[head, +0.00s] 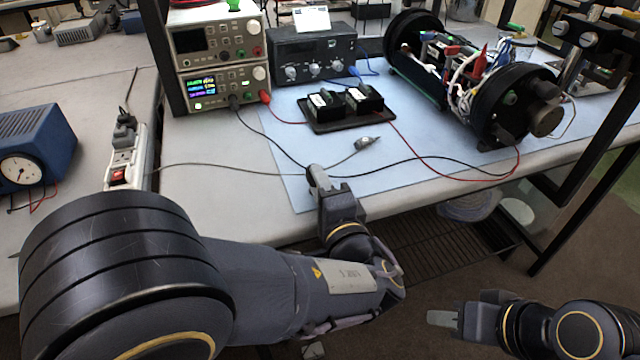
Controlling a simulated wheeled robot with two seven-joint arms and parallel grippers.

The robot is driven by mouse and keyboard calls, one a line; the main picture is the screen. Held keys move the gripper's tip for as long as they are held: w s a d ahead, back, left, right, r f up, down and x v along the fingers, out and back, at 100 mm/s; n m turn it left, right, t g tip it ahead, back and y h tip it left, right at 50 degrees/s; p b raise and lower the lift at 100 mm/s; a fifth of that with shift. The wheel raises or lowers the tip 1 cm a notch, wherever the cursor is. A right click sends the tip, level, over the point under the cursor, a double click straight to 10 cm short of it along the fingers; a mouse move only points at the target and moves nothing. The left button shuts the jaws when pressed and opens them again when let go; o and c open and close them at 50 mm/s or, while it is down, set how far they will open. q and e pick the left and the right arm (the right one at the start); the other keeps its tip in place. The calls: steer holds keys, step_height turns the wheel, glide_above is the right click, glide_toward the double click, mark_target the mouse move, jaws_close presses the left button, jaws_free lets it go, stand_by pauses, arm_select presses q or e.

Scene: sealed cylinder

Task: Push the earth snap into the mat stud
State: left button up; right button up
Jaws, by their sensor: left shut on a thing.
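The blue mat (285,190) lies on the bench. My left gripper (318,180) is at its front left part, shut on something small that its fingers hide. A thin grey lead (210,164) runs from the power strip to the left gripper's fingertips. A small grey connector (367,143) on a lead lies on the mat just beyond the gripper; I cannot tell whether it is the earth snap. I cannot make out the mat stud. My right gripper (445,318) is low at the right, off the bench front; its finger gap cannot be judged.
A black tray with two dark blocks (345,105) is mid mat. Power supplies (218,60) stand behind. A power strip (125,165) and blue meter (35,145) are at left. Black and red leads cross the mat.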

arm_select(q)
steer(key=shift+s+b, duration=0.1)
steer(key=shift+b, duration=0.85)
stand_by(1.8)
steer(key=shift+f+b, duration=0.5)
